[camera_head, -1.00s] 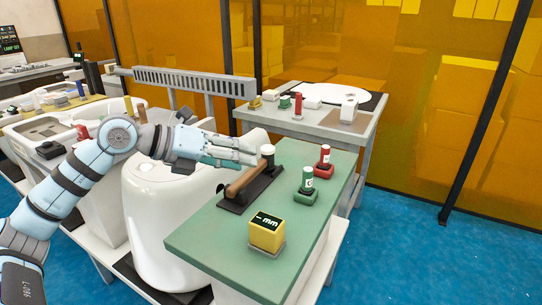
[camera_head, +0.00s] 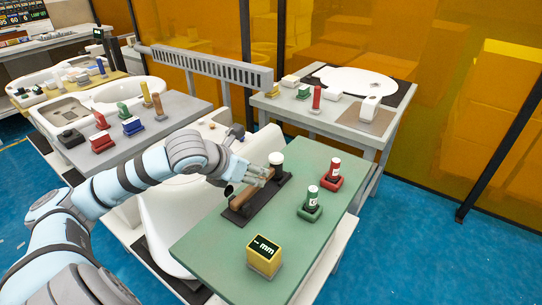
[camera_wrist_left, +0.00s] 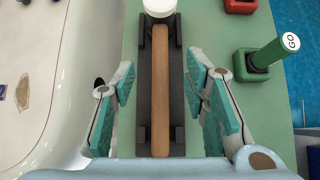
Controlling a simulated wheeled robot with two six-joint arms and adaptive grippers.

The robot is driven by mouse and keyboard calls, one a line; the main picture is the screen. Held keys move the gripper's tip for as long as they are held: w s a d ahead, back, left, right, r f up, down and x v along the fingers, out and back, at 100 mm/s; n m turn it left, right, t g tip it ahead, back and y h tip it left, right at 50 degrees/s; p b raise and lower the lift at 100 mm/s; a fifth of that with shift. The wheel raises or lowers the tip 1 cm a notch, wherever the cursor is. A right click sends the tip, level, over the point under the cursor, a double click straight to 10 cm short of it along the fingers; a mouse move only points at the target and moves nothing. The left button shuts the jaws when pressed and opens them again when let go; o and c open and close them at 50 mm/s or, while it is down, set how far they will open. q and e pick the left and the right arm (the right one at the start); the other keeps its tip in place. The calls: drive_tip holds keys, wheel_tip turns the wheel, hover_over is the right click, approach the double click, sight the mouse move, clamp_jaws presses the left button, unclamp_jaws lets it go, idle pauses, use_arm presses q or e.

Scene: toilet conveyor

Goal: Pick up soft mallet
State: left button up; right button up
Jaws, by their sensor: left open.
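The soft mallet has a brown wooden handle (camera_head: 246,205) and a head with a pale top (camera_head: 276,159). It lies in a dark holder (camera_head: 235,216) on the green table (camera_head: 205,245). In the left wrist view the handle (camera_wrist_left: 160,85) runs up the middle, with the white-topped head (camera_wrist_left: 158,8) at the top edge. My left gripper (camera_head: 262,176) is at the mallet, near the head end. In the wrist view its open fingers (camera_wrist_left: 161,92) stand on both sides of the handle, apart from it. My right gripper is not in view.
A yellow gauge block (camera_head: 264,256) sits at the table's front. A green stand (camera_head: 310,208) and a red stand (camera_head: 331,178) with upright cylinders are right of the mallet. A white toilet (camera_head: 160,220) stands close on the left.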

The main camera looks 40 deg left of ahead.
sight(276, 159)
use_arm(q)
drive_tip(key=x, duration=0.7)
drive_tip(key=shift+w+f+b, duration=0.1)
drive_tip(key=shift+f+b, duration=0.15)
drive_tip(key=shift+b, duration=0.1)
drive_tip(key=shift+r, duration=0.1)
clamp_jaws()
